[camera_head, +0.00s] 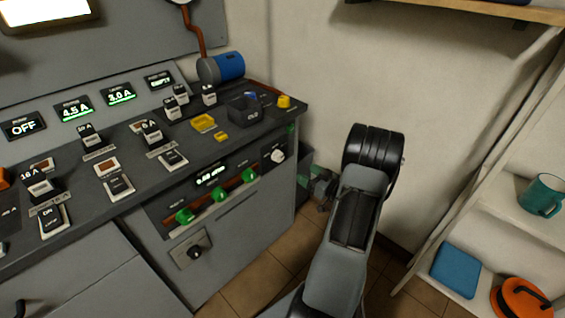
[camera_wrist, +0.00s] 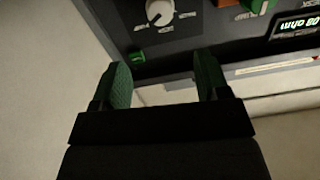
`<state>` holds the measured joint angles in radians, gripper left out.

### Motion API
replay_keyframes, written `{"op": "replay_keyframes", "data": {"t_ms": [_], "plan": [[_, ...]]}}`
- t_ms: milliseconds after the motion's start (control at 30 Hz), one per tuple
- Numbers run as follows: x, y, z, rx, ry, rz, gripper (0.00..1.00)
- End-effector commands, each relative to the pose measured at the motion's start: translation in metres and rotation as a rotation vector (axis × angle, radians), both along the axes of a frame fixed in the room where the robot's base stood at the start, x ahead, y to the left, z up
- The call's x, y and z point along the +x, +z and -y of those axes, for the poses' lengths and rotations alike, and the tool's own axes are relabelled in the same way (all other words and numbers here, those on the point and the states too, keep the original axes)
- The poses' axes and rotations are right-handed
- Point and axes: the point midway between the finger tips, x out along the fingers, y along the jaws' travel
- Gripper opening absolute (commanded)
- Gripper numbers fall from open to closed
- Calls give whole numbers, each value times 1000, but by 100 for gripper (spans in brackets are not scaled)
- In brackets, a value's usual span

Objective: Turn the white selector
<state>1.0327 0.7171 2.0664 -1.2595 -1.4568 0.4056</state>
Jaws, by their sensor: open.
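The white selector (camera_head: 278,156) is a round knob on a dark plate at the right end of the console's front panel. In the wrist view the selector (camera_wrist: 160,12) shows at the top edge, partly cut off, with markings around it. My gripper (camera_wrist: 162,78) is open and empty, its two green-padded fingers apart. The selector lies beyond the fingertips, roughly in line with the gap between them, and nothing touches it. In the head view my arm stands right of the console; I cannot make out the fingers clearly there.
Green knobs (camera_head: 220,193) and a lit display (camera_head: 210,175) sit left of the selector. A black knob (camera_head: 194,252) is lower on the front. Switches and a black bin (camera_head: 245,110) crowd the console top. A shelf with a teal mug (camera_head: 541,195) stands at right.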

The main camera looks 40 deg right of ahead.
Motion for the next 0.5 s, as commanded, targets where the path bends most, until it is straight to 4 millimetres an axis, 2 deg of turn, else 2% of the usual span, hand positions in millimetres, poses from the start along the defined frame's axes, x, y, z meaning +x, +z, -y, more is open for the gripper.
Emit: {"op": "replay_keyframes", "data": {"t_ms": [300, 500], "plan": [[60, -1, -14, -2, 5, 2, 69], [93, -1, -21, -1, 2, 0, 69]]}}
